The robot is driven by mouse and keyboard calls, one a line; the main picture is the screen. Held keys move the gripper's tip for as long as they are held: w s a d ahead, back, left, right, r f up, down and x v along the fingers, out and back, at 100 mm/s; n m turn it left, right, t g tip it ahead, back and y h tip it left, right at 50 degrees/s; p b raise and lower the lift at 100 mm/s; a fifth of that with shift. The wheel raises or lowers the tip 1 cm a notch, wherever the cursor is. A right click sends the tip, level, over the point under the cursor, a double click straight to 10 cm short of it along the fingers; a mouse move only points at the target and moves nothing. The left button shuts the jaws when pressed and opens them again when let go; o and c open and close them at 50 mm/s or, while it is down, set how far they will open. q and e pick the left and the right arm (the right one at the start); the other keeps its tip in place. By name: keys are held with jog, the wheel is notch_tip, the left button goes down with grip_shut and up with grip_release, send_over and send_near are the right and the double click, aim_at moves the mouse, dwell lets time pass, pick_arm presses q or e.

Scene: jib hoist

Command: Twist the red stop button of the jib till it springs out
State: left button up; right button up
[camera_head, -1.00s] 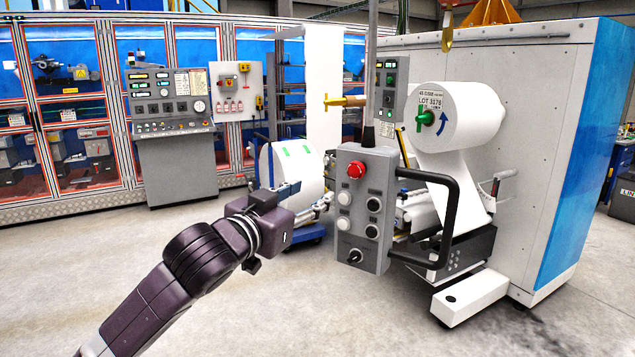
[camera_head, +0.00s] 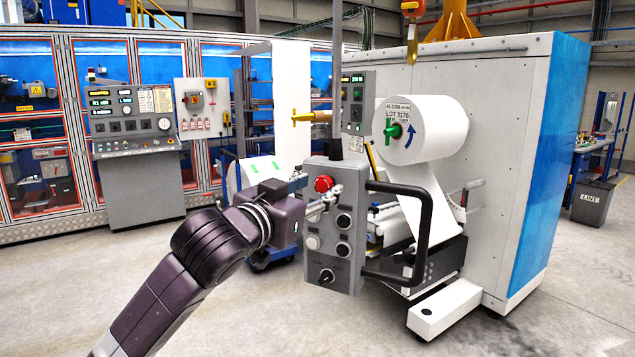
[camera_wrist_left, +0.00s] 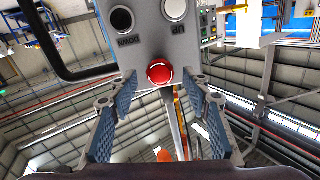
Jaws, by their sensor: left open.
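The grey jib pendant (camera_head: 349,250) hangs upright in the middle of the head view, with a black loop handle on its right. Its round red stop button (camera_head: 323,184) is near the top of the face. My left gripper (camera_head: 314,190) is at the button, its fingers partly covering the pendant's left side. In the left wrist view the red button (camera_wrist_left: 159,72) lies between the tips of the open blue-padded fingers (camera_wrist_left: 158,90), with a gap visible on both sides. My right gripper is not in view.
White and black buttons (camera_head: 343,220) and a black selector (camera_head: 326,276) sit below the red one. Behind the pendant stands a machine with a white paper roll (camera_head: 435,125). A control console (camera_head: 140,190) is at the left. The floor in front is clear.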

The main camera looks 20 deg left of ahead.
pick_arm(q)
jog(key=shift+w+d, duration=0.1)
jog(key=shift+w, duration=0.45)
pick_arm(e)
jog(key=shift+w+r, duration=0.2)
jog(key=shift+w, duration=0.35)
pick_arm(q)
jog(key=c, duration=1.2)
jog(key=shift+o, duration=0.2)
jog(key=shift+r+m+p, duration=0.1)
jog(key=shift+m+p, duration=0.4)
jog(key=shift+p, duration=0.15)
jog(key=shift+m+p, duration=0.55)
jog(key=shift+m, duration=0.45)
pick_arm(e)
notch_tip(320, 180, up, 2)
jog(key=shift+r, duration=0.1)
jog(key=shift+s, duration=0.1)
